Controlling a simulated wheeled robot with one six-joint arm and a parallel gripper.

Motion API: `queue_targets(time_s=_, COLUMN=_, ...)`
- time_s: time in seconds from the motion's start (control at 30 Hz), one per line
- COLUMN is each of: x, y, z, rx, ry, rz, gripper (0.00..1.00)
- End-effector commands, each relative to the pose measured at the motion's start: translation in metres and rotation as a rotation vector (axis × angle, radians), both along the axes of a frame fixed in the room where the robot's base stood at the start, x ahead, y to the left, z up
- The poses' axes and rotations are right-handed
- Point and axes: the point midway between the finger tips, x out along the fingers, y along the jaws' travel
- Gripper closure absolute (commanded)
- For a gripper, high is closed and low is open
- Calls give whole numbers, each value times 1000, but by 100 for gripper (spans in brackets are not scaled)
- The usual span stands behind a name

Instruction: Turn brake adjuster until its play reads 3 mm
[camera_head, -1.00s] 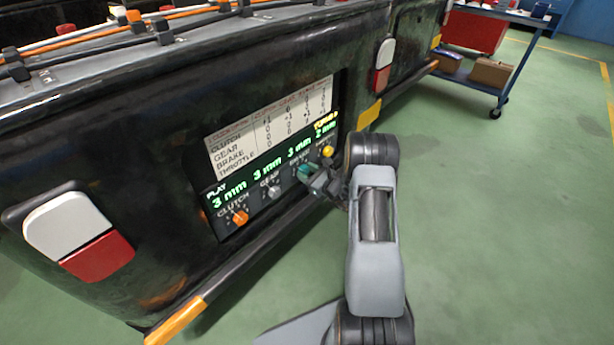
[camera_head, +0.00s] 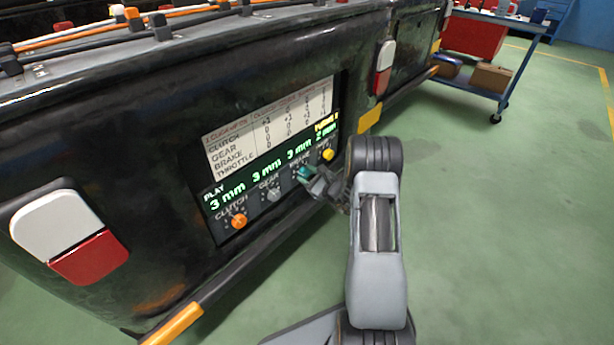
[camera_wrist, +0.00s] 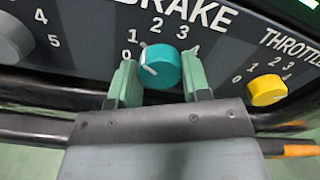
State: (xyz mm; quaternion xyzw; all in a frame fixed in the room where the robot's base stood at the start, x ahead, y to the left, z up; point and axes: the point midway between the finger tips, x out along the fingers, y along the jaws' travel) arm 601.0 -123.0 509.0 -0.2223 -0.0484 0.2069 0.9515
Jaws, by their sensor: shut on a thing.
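The brake adjuster is a teal knob (camera_wrist: 161,67) under the BRAKE label, also visible in the head view (camera_head: 304,173). Its white mark points up and left, close to the 1 on its scale. My gripper (camera_wrist: 158,85) is shut on the knob, with a green finger on each side. In the head view my gripper (camera_head: 311,180) partly covers it. The green display (camera_head: 228,199) shows 3 mm for clutch, gear and brake, and 2 mm for throttle. The turns number at its right end is too small to read surely.
A yellow throttle knob (camera_wrist: 267,90) sits close right of my gripper; a grey gear knob (camera_head: 273,194) and orange clutch knob (camera_head: 238,221) sit to the left. A white chart (camera_head: 268,128) is above. A bumper bar (camera_head: 255,247) runs below.

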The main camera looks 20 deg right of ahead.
Motion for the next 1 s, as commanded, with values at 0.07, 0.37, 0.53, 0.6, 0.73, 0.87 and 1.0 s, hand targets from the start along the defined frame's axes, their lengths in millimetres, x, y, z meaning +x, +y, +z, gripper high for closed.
queue_targets(time_s=0.07, x=0, y=0, z=0, rx=0, ry=2, rz=0, gripper=80)
queue_targets(time_s=0.37, x=0, y=0, z=0, rx=1, ry=0, rz=0, gripper=31)
queue_targets(time_s=0.53, x=0, y=0, z=0, rx=1, ry=0, rz=0, gripper=31)
queue_targets(time_s=0.6, x=-1, y=-1, z=0, rx=1, ry=1, rz=0, gripper=31)
queue_targets(time_s=0.73, x=-11, y=-6, z=1, rx=1, ry=3, rz=-2, gripper=31)
queue_targets(time_s=0.87, x=-31, y=-16, z=2, rx=3, ry=3, rz=-5, gripper=31)
queue_targets(time_s=1.0, x=-59, y=-28, z=2, rx=3, ry=3, rz=-5, gripper=31)
